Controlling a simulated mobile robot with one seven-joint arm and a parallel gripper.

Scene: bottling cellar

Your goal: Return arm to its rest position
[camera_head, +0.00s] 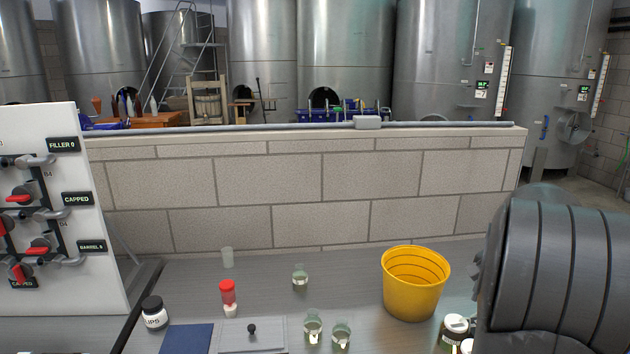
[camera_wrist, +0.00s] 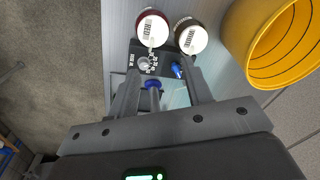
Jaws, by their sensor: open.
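My gripper (camera_wrist: 160,68) shows in the wrist view with its two fingers spread apart. It is open, and I see nothing clamped between the fingers. Two jars, one with a dark red rim (camera_wrist: 152,28) and one with a brown rim (camera_wrist: 191,36), stand just beyond the fingertips. A dark piece with white markings and blue parts (camera_wrist: 152,84) shows between the fingers; I cannot tell what it is. In the head view my grey arm (camera_head: 560,270) fills the lower right, and the gripper itself is hidden.
A yellow bucket (camera_head: 412,284) stands on the grey bench, left of my arm. White-lidded jars (camera_head: 455,326) are close beside the arm. Several small glasses (camera_head: 313,326), a red-topped bottle (camera_head: 228,295) and a black-lidded jar (camera_head: 154,313) stand further left. A block wall (camera_head: 270,180) rises behind.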

